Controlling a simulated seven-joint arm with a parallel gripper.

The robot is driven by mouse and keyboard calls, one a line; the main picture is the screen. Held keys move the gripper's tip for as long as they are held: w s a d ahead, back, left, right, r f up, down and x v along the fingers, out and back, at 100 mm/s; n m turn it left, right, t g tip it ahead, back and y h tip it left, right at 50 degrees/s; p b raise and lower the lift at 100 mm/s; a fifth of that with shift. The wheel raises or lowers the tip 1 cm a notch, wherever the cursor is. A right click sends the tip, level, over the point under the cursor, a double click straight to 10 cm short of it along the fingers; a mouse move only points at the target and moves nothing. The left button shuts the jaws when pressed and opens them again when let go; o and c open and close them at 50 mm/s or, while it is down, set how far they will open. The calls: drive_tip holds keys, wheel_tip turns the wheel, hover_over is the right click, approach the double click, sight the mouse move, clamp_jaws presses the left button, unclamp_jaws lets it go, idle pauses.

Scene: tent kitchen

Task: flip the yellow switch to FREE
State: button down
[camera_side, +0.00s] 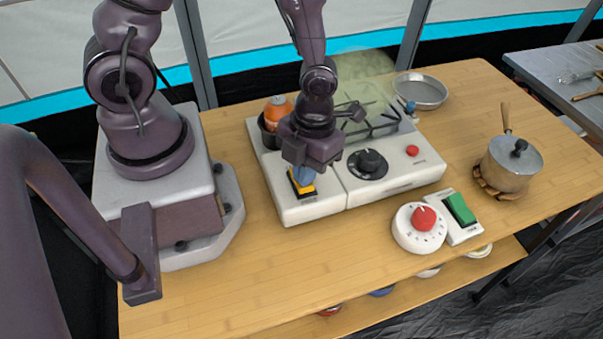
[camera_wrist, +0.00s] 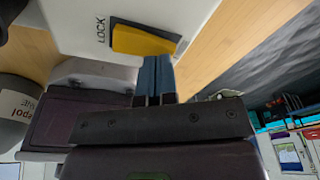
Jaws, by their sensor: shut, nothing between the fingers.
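The yellow switch (camera_side: 303,187) sits in a black frame at the left front of the white stove unit (camera_side: 357,192). In the wrist view the yellow switch (camera_wrist: 144,40) shows up close, with the word LOCK beside its left end; the lettering at the other end does not show. My gripper (camera_side: 304,174) is shut and empty, pointing down at the switch. In the wrist view its blue fingers (camera_wrist: 155,70) reach the lower right edge of the switch; I cannot tell whether they touch it. The fingers partly hide the switch in the side view.
A black knob (camera_side: 371,162) and a red button (camera_side: 412,150) are on the stove's right part. A white timer with a red knob (camera_side: 424,217) and a green switch (camera_side: 460,208) stand at right. A pot (camera_side: 512,165) sits farther right. The front-left table is clear.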

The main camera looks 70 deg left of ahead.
drive_tip(key=shift+f, duration=0.35)
drive_tip(key=shift+r, duration=3.55)
drive_tip(key=n, duration=0.4)
drive_tip(key=shift+s+a, duration=0.1)
drive_tip(key=shift+s, duration=0.25)
drive_tip(key=s+a+r+n+t, duration=0.1)
drive_tip(key=a+r+n+t, duration=0.2)
drive_tip(key=r+n, duration=0.7)
drive_tip(key=s+a+r+n+t, duration=0.1)
drive_tip(key=a+r+n+t, duration=0.2)
drive_tip(key=r+n, duration=0.7)
drive_tip(key=n+t, duration=0.1)
drive_tip(key=n, duration=0.5)
drive_tip(key=shift+r+y, duration=0.3)
drive_tip(key=shift+y, duration=0.1)
